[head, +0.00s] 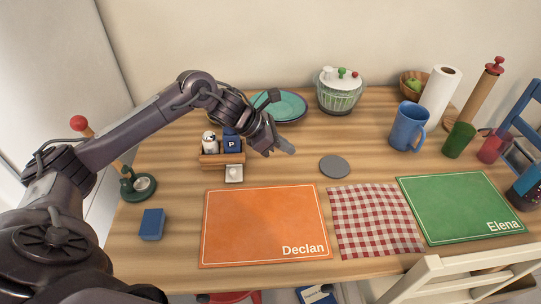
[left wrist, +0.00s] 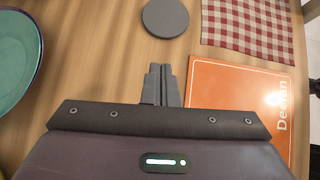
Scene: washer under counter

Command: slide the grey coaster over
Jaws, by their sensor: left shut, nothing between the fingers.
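The grey coaster (head: 334,166) is a flat round disc lying on the wooden table, behind the gap between the orange placemat and the checked cloth. It also shows at the top of the left wrist view (left wrist: 166,18). My left gripper (head: 286,150) is shut and empty, to the left of the coaster and apart from it in the head view. In the left wrist view its closed fingers (left wrist: 160,86) point toward the coaster, with bare table between. My right gripper is not in view.
The orange Declan placemat (head: 262,224), red checked cloth (head: 374,220) and green Elena placemat (head: 460,207) lie in front. A teal plate (head: 288,106) and salad spinner (head: 340,92) stand behind. A blue mug (head: 407,128) is to the right, with clear table between it and the coaster.

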